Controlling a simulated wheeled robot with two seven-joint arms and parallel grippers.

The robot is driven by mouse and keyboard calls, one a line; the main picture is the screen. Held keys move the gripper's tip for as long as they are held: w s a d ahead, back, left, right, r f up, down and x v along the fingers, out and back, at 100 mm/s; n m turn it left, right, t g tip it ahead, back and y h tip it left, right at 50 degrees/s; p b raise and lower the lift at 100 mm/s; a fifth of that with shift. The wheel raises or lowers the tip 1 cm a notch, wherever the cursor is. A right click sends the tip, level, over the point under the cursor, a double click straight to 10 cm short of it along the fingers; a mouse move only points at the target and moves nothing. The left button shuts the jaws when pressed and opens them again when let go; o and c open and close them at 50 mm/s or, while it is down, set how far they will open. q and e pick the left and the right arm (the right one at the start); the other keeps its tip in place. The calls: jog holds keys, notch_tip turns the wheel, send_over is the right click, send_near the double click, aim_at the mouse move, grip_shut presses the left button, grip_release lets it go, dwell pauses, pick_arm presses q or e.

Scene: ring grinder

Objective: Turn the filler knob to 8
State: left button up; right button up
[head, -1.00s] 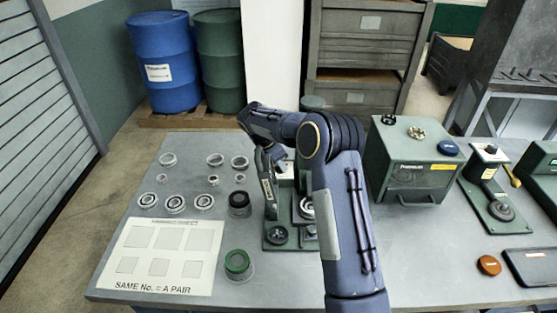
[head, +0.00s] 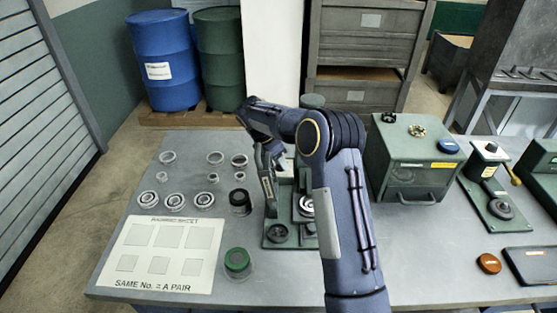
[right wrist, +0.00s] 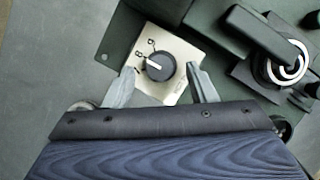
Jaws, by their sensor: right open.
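The filler knob (right wrist: 160,67) is a round dark knob with a white pointer line, on a pale square plate (right wrist: 181,50) in the right wrist view. My right gripper (right wrist: 161,72) is open, with one finger on each side of the knob; gaps show between fingers and knob. In the head view my right gripper (head: 270,180) is over the green machine (head: 277,243), and my arm hides much of that machine. My left gripper is not in view.
A dark lever-like part (right wrist: 262,32) stands beside the plate at the upper right. On the table, several metal rings (head: 175,200), a black cup (head: 240,200), a green ring (head: 237,260) and a printed sheet (head: 160,280) lie left. A green box (head: 410,165) stands right.

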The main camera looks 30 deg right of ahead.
jog(key=v, duration=0.6)
jog(key=shift+r+b, duration=0.3)
jog(key=shift+r, duration=0.05)
